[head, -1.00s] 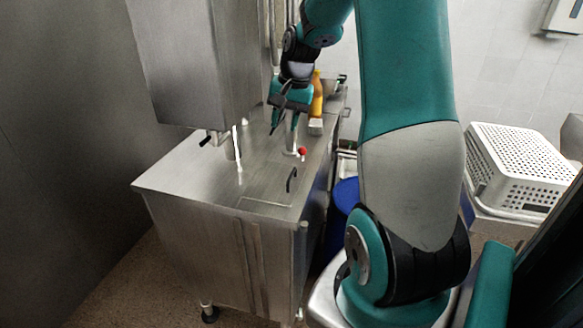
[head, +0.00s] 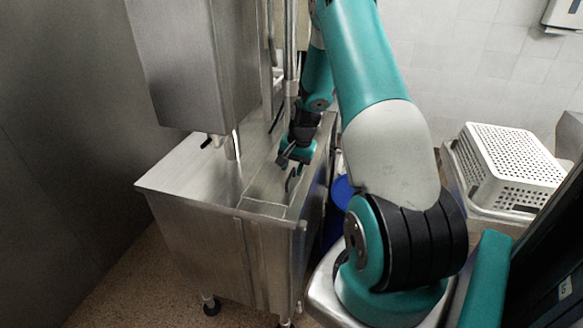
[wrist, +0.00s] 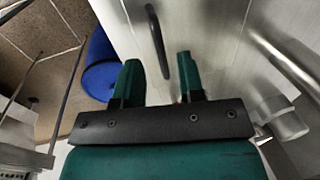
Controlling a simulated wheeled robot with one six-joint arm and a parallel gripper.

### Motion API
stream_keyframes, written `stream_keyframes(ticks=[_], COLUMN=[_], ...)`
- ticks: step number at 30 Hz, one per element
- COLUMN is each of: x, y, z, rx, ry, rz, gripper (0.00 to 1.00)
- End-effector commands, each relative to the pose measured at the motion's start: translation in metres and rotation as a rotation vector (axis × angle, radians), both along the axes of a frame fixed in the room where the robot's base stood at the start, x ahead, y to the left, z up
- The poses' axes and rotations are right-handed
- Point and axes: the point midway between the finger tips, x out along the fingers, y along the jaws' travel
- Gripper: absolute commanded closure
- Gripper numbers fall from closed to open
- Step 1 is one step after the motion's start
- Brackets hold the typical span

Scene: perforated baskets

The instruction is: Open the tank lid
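The steel tank (head: 200,225) stands at the left of the head view. Its lid (head: 262,207) lies flat and closed in the top, near the front right. A black curved handle (head: 290,183) stands up from the lid; it also shows in the wrist view (wrist: 157,40). My gripper (head: 289,162) is just above and behind the handle, pointing down. In the wrist view my gripper (wrist: 160,62) is open and empty, and the handle's near end appears between the two green fingertips. I cannot tell whether either finger touches it.
A steel housing (head: 185,60) and vertical pipes stand over the tank's back. A spout (wrist: 282,118) is right of my gripper in the wrist view. A blue bin (head: 342,190) stands beside the tank. A white perforated basket (head: 512,178) lies on a counter at right.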

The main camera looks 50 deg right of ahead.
Motion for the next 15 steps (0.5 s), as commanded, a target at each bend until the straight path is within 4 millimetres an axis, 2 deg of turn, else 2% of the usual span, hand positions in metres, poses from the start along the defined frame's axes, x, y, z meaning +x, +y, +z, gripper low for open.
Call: stream_keyframes(ticks=[6, 15], x=[0.004, 0.004], y=[0.001, 0.001], z=[-0.018, -0.021], rx=[-0.001, -0.002], ry=[0.0, -0.002], rz=[0.001, 0.001], gripper=[0.64, 0.64])
